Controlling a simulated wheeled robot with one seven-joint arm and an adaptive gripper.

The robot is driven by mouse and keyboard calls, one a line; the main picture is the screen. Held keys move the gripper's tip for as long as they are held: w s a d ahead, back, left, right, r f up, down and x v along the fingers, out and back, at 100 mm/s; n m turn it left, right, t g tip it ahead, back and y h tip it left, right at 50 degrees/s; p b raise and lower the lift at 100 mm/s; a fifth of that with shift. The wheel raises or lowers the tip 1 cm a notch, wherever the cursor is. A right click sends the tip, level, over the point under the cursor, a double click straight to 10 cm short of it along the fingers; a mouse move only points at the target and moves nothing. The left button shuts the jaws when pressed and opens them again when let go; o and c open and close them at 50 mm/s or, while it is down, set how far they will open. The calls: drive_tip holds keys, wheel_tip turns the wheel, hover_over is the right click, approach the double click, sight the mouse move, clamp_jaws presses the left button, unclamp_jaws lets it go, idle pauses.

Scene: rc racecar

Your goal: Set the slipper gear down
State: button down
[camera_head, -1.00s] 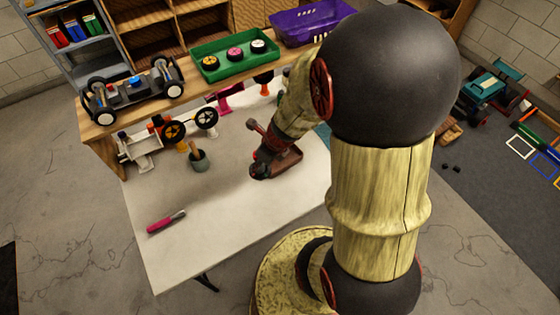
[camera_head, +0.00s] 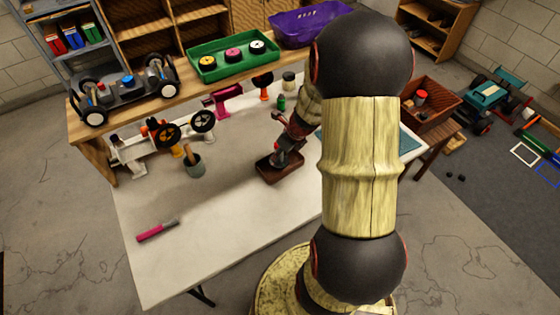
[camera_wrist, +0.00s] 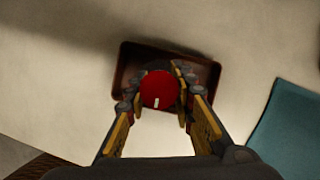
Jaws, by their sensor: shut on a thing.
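The slipper gear, a round red disc with a small white mark, shows in the wrist view (camera_wrist: 159,88). My gripper (camera_wrist: 161,96) is shut on it, with a fingertip on each side. The gear is over a shallow dark reddish-brown tray (camera_wrist: 128,62) on the table. I cannot tell whether the gear touches the tray floor. In the head view my gripper (camera_head: 281,153) is low at the tray (camera_head: 284,177), and the gear cannot be made out there.
The white table (camera_head: 215,235) is clear in front, apart from a pink-handled tool (camera_head: 157,230). A grey cup (camera_head: 193,166) stands left of the tray. A teal mat (camera_wrist: 292,135) lies to the right. A green tray (camera_head: 205,73) of wheels and a car chassis (camera_head: 128,90) are on the shelf.

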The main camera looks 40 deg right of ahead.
sight(280, 158)
drive_tip(key=shift+w+d+f+b, duration=0.15)
drive_tip(key=shift+d+f+b, duration=0.2)
drive_tip(key=shift+f, duration=0.15)
drive_tip(key=shift+d+f+b, duration=0.1)
drive_tip(key=shift+f+b, duration=0.95)
drive_tip(key=shift+f, duration=0.45)
drive_tip(key=shift+f, duration=0.2)
drive_tip(key=c, duration=1.5)
unclamp_jaws()
